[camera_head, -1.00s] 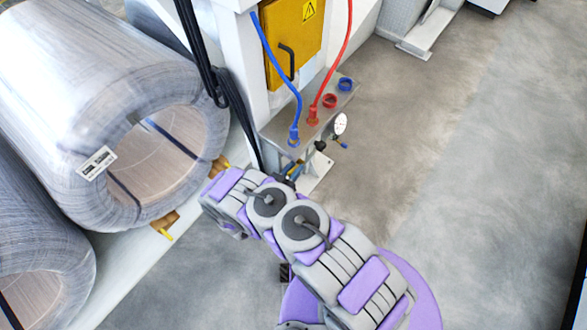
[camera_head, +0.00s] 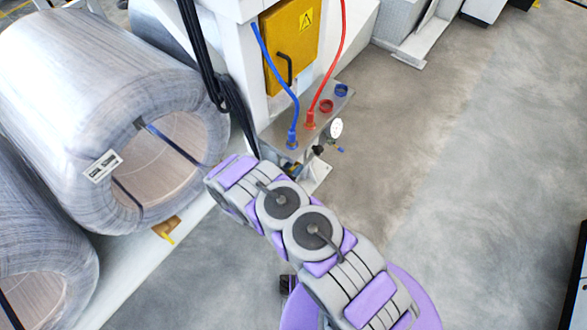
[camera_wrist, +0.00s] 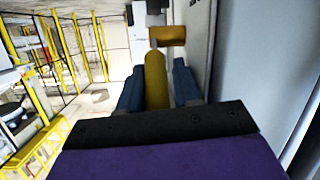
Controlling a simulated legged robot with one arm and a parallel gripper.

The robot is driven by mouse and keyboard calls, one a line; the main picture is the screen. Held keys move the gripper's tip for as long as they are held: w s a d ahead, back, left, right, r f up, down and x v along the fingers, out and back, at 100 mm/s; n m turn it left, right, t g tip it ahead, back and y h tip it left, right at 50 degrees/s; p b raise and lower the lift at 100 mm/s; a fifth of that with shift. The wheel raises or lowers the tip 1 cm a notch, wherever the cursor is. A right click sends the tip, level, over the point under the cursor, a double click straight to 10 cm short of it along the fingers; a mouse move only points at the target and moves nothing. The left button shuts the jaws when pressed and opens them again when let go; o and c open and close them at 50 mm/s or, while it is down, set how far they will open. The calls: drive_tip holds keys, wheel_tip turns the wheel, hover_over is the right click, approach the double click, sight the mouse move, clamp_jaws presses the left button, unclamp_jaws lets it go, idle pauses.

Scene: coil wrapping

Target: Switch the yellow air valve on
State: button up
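In the wrist view, a yellow bar with a crosspiece at its far end (camera_wrist: 157,86) lies between the two dark blue fingers of my gripper (camera_wrist: 158,66). It looks like the yellow valve handle, though its mount is hidden. The fingers are apart, one on each side of it. Any gaps are too narrow to tell whether they touch it. In the head view, my purple and grey arm hides my gripper and the bar.
A fitting panel (camera_head: 283,131) with blue and red hoses and a round gauge (camera_head: 335,128) stands beyond my arm. A yellow cabinet (camera_head: 292,40) is above it. A large wire coil (camera_head: 75,110) is at left. Clear floor (camera_head: 460,170) lies right.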

drive_tip(key=shift+s+a, duration=0.1)
drive_tip(key=shift+a, duration=0.05)
drive_tip(key=shift+s+a+r, duration=0.1)
drive_tip(key=shift+s+a, duration=0.1)
drive_tip(key=p+v, duration=0.3)
drive_tip(key=v, duration=1.3)
drive_tip(key=shift+s, duration=0.2)
drive_tip(key=shift+a, duration=0.1)
